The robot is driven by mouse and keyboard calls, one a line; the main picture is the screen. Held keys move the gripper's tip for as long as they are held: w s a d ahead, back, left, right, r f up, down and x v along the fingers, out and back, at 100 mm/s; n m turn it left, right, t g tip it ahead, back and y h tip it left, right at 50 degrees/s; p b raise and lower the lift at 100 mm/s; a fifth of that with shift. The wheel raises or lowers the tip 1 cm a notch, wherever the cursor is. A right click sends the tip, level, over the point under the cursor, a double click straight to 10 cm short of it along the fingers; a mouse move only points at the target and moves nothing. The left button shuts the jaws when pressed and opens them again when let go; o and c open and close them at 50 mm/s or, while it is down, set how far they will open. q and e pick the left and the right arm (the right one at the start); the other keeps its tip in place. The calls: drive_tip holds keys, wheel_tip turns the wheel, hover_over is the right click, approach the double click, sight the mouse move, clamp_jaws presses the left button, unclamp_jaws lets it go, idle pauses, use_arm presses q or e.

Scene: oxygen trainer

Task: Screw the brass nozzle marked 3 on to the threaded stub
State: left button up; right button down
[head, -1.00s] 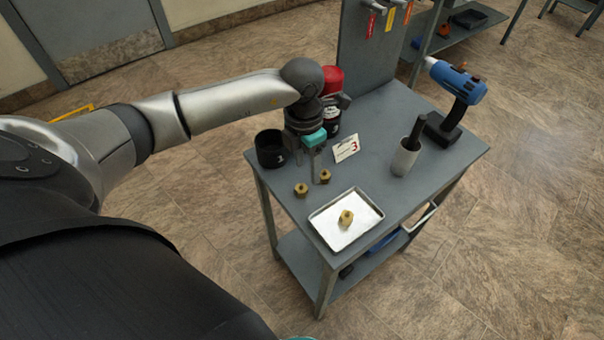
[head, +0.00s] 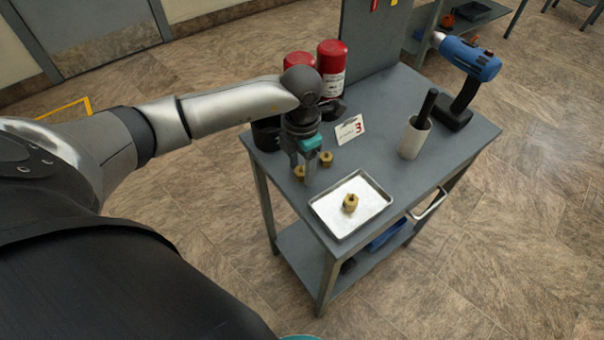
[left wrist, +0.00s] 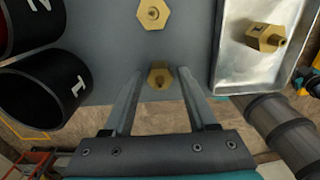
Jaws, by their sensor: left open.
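Three brass hex nozzles show. One (head: 326,159) stands on the grey table, and a second (head: 299,173) stands nearer the table's left edge. The third (head: 350,203) lies in the metal tray (head: 376,187). I cannot read a 3 on any of them. My left gripper (head: 304,180) points down at the second nozzle. In the left wrist view, that nozzle (left wrist: 160,76) is between the open fingers, with gaps on both sides. Another nozzle (left wrist: 153,14) is just beyond. I cannot make out the threaded stub.
A white card marked 3 (head: 349,129) stands behind the nozzles. Black cups marked 1 (left wrist: 42,92) and 2 (left wrist: 30,18) are beside the left gripper. Red-topped bottles (head: 331,60), a pale cup with a dark handle (head: 415,138) and a blue drill (head: 470,62) stand farther back.

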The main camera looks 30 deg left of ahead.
sight(301, 167)
use_arm(q)
drive_tip(key=shift+f, duration=0.1)
drive_tip(key=shift+c, duration=0.2)
idle(0.6)
clamp_jaws()
drive_tip(key=shift+r+p, duration=1.65)
drive_tip(key=shift+r, duration=0.35)
